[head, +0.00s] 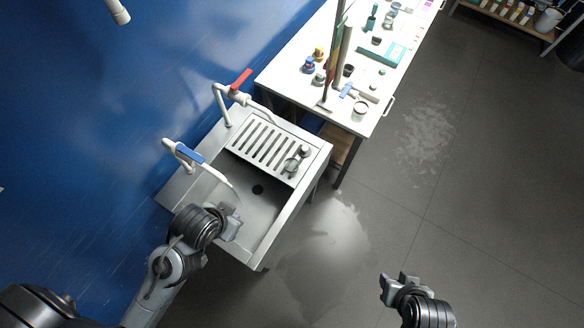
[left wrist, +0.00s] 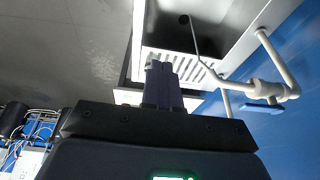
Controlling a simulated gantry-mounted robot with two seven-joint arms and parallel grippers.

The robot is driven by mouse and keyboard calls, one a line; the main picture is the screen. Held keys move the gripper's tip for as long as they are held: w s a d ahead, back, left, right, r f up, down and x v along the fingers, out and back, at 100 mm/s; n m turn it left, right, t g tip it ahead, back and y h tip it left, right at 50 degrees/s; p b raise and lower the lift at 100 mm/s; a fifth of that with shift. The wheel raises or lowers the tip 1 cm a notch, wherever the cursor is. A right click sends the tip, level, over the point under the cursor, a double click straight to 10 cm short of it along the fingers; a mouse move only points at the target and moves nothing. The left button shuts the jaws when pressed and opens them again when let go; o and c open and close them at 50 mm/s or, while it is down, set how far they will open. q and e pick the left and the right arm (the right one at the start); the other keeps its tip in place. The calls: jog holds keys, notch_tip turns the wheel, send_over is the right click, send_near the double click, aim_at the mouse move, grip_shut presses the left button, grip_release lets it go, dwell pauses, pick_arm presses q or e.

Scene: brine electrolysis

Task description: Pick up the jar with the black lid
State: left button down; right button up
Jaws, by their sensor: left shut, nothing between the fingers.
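I cannot tell for certain which container is the jar with the black lid. A small dark-topped container (head: 348,70) stands on the white table (head: 290,78) in the head view, too small to make out clearly. My left gripper (head: 230,222) is over the near part of the sink basin, well away from that container. In the left wrist view its fingers (left wrist: 162,70) are together with nothing between them. My right gripper (head: 400,280) is above the bare floor at the lower right; its finger gap is unclear.
The metal sink (head: 318,148) has a slatted drainboard with a glass vessel (head: 292,165) on it. A red-handled tap (head: 240,80) and a blue-handled tap (head: 188,152) rise along the wall.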

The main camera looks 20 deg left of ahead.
pick_arm(q)
jog(key=shift+c, duration=0.8)
grip_release()
